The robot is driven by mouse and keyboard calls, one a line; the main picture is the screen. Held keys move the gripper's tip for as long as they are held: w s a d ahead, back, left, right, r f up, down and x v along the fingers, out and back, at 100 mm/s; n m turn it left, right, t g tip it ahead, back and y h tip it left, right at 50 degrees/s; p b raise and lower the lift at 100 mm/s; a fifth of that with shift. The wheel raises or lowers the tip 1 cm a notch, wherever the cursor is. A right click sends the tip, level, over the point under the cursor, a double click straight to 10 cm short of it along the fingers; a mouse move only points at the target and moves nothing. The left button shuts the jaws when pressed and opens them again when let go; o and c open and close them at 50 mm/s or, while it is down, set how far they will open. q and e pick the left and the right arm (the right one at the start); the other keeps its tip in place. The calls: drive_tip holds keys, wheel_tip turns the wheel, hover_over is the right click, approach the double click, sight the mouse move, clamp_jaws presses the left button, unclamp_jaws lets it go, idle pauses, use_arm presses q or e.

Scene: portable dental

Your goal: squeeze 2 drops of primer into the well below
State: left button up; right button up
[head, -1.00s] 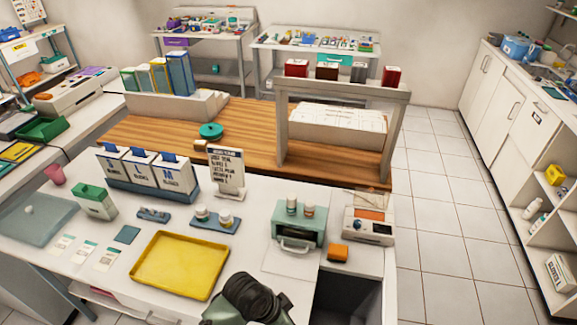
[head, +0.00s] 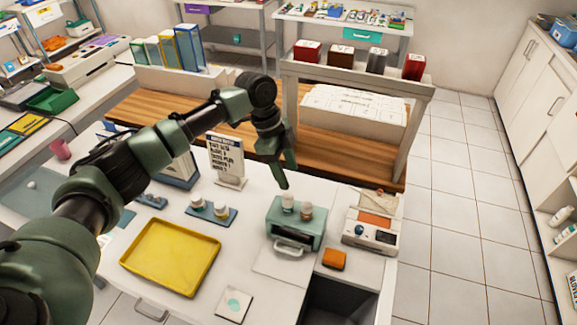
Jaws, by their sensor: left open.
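My left gripper (head: 281,178) hangs pointing down, open and empty, just above and behind a green box-like device (head: 296,230) with a front handle. Two small bottles stand on top of this device: a white-capped one (head: 288,201) and a brownish-capped one (head: 307,211). Two more small white bottles (head: 197,201) (head: 221,210) stand on a blue holder. The labels are too small to read, so I cannot tell which bottle is the primer. A white pad with a pale green round spot (head: 234,304) lies near the front edge; I cannot tell if it is the well. My right gripper is out of view.
A yellow tray (head: 171,258) lies left of the green device. A small machine (head: 371,222) and an orange block (head: 334,260) are to its right. A text sign (head: 226,160) stands behind the blue holder. My left arm hides the counter's left part.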

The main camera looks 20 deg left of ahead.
sight(284, 194)
use_arm(q)
drive_tip(key=f+b, duration=0.5)
drive_tip(key=f, duration=0.1)
drive_tip(key=shift+s+f+b, duration=0.1)
drive_tip(key=shift+s+b, duration=0.1)
drive_tip(key=shift+b, duration=0.15)
wheel_tip(284, 194, down, 6)
drive_tip(key=shift+r+b, duration=0.15)
drive_tip(key=shift+b, duration=0.55)
drive_tip(key=shift+w, duration=0.1)
drive_tip(key=c, duration=0.8)
drive_tip(key=o, duration=0.6)
